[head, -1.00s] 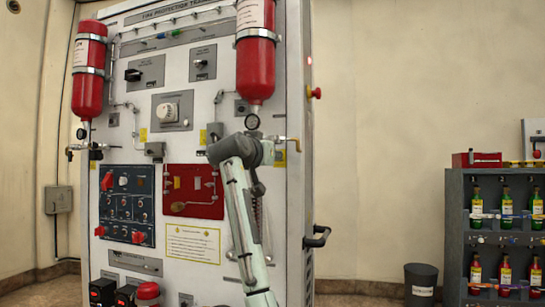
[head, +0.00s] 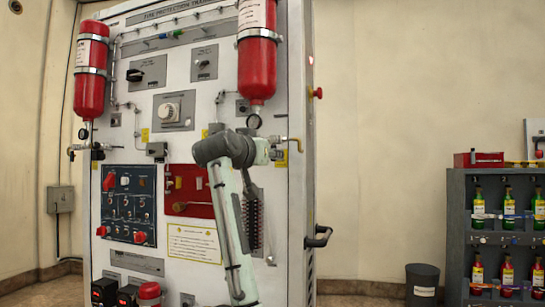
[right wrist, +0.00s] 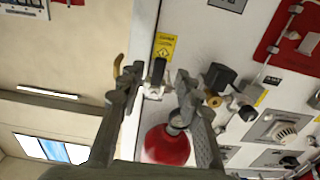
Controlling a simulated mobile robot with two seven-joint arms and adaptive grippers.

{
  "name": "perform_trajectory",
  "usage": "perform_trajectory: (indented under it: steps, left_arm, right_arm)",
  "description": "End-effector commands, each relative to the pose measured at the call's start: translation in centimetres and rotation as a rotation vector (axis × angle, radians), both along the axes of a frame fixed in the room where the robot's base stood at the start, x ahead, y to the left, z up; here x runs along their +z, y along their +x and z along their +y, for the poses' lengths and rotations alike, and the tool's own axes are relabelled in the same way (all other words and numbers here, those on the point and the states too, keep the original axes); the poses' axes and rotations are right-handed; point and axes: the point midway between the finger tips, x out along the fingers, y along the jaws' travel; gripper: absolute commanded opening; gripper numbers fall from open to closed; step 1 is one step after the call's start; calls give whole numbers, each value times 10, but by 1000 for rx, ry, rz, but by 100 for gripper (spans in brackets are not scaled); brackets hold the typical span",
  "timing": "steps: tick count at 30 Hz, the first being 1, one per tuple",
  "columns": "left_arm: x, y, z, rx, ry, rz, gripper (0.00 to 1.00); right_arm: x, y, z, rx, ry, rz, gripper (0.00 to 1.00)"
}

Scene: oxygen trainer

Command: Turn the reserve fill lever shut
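A small black lever (right wrist: 157,72) sits on a metal valve body at the panel's edge, beside a brass spout (right wrist: 118,70). It is likely the reserve fill lever, though no readable label confirms it. In the head view the brass spout (head: 293,141) sticks out right of the right red cylinder (head: 257,70); the lever is not clear there. My right gripper (right wrist: 160,76) is open, its fingers either side of the lever in the right wrist view. Contact cannot be told. In the head view my right arm hides that gripper. My left gripper is out of view.
The cylinder bottom (right wrist: 165,146) and gauge (right wrist: 178,121) are close to my right fingers. A black knob valve (right wrist: 218,76) is just right of them. A black handle (head: 318,238) juts from the cabinet's side. A bottle shelf (head: 456,230) and bin (head: 421,283) stand at right.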

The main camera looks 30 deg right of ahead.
Motion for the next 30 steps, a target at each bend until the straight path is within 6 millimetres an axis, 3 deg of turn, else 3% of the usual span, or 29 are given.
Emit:
perform_trajectory:
  steps: [6, 12, 30]
  left_arm:
    - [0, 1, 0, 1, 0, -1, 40]
    - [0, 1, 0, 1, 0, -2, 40]
    - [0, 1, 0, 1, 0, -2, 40]
  right_arm:
    - [0, -30, 36, 3, 1, -1, 34]
    - [0, -46, 54, 1, 1, 0, 34]
    - [-1, -49, 58, 0, 1, 2, 34]
